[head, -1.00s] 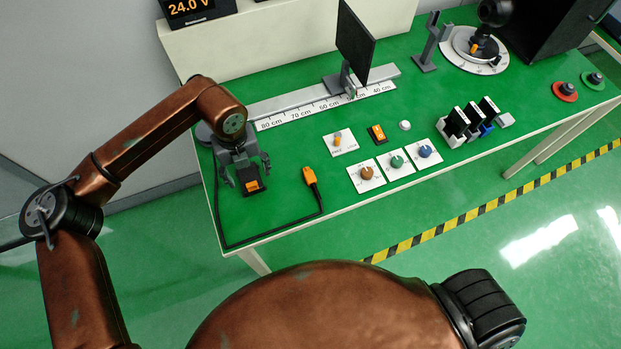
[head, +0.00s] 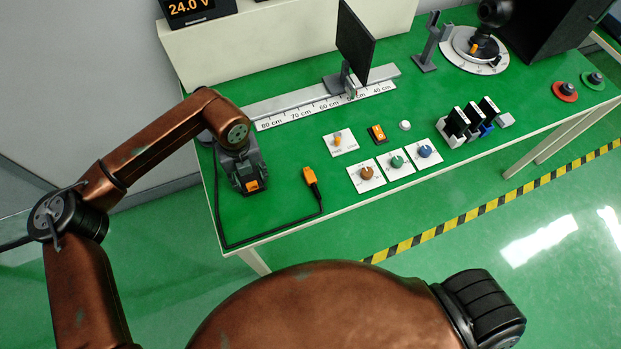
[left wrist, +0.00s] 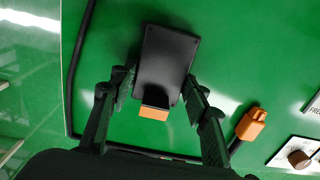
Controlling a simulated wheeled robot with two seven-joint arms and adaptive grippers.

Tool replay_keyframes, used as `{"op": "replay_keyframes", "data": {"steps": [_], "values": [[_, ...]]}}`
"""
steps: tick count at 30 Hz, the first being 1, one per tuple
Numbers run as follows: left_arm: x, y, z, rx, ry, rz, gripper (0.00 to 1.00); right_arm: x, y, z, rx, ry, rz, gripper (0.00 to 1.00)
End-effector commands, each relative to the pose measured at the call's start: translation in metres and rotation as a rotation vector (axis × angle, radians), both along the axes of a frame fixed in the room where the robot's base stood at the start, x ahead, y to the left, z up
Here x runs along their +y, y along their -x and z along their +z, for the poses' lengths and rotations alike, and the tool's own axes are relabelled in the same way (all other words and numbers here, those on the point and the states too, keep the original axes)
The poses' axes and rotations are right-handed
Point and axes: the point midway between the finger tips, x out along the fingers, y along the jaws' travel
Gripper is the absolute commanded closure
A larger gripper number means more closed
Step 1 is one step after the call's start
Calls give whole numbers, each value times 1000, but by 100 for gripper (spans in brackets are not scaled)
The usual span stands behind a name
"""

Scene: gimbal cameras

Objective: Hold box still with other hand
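The box (head: 250,187) is small and dark with an orange connector on its near end. It lies on the green tabletop near the left end. In the left wrist view the box (left wrist: 168,65) sits between the two fingers of my left gripper (left wrist: 160,85), which appear to press on its two long sides. In the head view my left gripper (head: 243,172) is down over the box and hides part of it. My right gripper is in neither view.
A black cable with an orange plug (head: 310,176) lies right of the box and loops along the table's edge. The ruler rail (head: 300,107) runs behind.

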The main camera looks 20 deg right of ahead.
Motion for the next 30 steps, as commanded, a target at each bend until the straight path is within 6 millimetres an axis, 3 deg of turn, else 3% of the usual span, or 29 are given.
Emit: {"op": "replay_keyframes", "data": {"steps": [9, 10, 18, 30], "values": [[0, 0, 0, 0, 0, 0, 80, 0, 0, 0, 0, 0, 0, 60], [0, 0, 0, 0, 0, 0, 58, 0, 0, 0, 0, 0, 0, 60], [0, 0, 0, 0, 0, 0, 39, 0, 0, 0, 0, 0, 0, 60], [0, -1, 8, -2, 1, 0, 38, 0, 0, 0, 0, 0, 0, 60]]}}
